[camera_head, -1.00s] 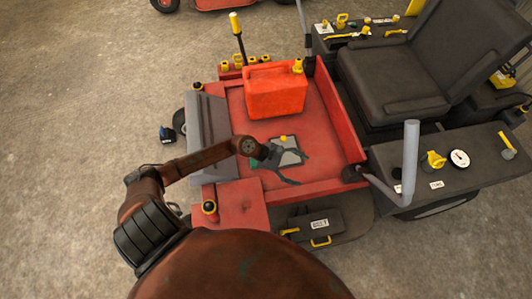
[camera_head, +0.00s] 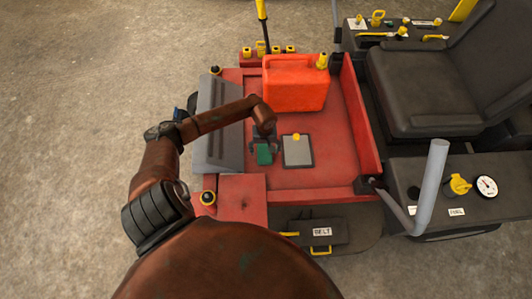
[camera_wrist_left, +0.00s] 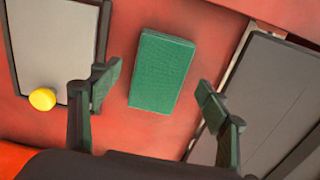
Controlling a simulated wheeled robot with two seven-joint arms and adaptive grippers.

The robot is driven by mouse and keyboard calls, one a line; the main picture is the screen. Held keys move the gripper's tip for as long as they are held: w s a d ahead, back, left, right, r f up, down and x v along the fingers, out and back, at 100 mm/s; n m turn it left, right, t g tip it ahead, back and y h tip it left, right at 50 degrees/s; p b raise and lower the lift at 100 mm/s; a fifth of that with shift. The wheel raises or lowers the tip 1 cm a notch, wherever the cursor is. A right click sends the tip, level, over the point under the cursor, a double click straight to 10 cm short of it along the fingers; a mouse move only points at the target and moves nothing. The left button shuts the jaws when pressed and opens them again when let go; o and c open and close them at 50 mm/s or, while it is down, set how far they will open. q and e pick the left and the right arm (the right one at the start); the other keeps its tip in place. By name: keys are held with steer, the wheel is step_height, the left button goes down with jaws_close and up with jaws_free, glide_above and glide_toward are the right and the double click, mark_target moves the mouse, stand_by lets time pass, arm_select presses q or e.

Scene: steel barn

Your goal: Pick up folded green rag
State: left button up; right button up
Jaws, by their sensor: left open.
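The folded green rag (camera_head: 264,154) lies on the red floor plate of the mower, left of a grey panel. In the left wrist view the rag (camera_wrist_left: 161,71) is a thick green block lying flat, between and beyond the fingertips. My left gripper (camera_head: 263,146) is over the rag, its fingers pointing down at it. In the left wrist view the left gripper (camera_wrist_left: 158,88) is open and empty, with one finger on each side of the rag and a gap to it. My right gripper is not in view.
A grey panel with a yellow knob (camera_head: 298,152) lies right of the rag. A red jerrycan (camera_head: 295,84) stands behind it. A grey sloped plate (camera_head: 216,150) borders the left, and a red side wall (camera_head: 361,120) the right.

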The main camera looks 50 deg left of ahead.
mark_target(265, 153)
arm_select(q)
steer(key=shift+f, duration=1.2)
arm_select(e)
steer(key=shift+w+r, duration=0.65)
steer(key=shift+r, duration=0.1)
arm_select(q)
steer(key=shift+c, duration=0.3)
steer(key=c, duration=1.3)
steer(key=shift+r, duration=0.15)
